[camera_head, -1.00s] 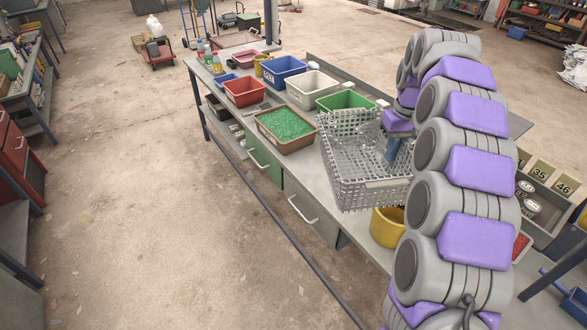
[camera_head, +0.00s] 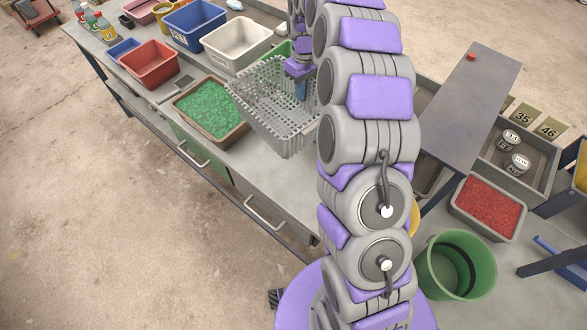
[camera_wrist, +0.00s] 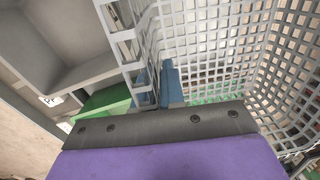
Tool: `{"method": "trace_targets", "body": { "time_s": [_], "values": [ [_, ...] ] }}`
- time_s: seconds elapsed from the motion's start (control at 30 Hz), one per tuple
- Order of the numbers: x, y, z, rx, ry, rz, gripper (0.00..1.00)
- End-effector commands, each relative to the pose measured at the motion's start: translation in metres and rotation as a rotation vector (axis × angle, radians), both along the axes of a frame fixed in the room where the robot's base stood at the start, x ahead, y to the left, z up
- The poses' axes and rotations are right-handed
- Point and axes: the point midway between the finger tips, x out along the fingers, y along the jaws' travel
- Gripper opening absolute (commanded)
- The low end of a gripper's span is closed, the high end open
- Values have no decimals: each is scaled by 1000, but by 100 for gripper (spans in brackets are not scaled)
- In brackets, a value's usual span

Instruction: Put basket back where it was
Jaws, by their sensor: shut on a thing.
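The grey wire basket (camera_head: 280,122) hangs over the workbench in the head view, close to the brown tray of green pellets (camera_head: 210,112). My gripper (camera_head: 301,88) is shut on the basket at its rim. In the wrist view the basket's mesh (camera_wrist: 225,50) fills the upper right, with a blue finger (camera_wrist: 170,82) against its near wall. The fingertips are partly hidden by the mesh. I cannot tell whether the basket's bottom touches the bench. Part of the basket's right side is behind my arm.
Blue (camera_head: 196,25), white (camera_head: 238,42) and red (camera_head: 151,65) bins stand along the bench. A green bin (camera_head: 272,68) is partly hidden behind the basket. A tray of red pellets (camera_head: 488,207) and a green bucket (camera_head: 455,265) lie to the right. Bare bench top shows in front of the basket.

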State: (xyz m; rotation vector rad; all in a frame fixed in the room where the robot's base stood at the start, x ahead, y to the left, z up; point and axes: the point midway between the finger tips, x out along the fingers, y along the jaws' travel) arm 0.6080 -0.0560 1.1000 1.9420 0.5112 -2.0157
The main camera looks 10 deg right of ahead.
Motion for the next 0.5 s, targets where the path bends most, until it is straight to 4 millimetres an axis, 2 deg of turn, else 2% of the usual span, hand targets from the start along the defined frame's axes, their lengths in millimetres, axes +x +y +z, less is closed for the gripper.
{"method": "trace_targets", "body": {
  "time_s": [0.03, 0.2, 0.33, 0.5],
  "values": [
    [-8, -3, -20, 3, 14, 22, 0],
    [-22, -8, -69, 10, 13, 95, 0],
    [-32, -14, -94, 21, 13, 137, 0],
    [-37, -19, -109, 31, 3, 161, 0]
  ]
}}
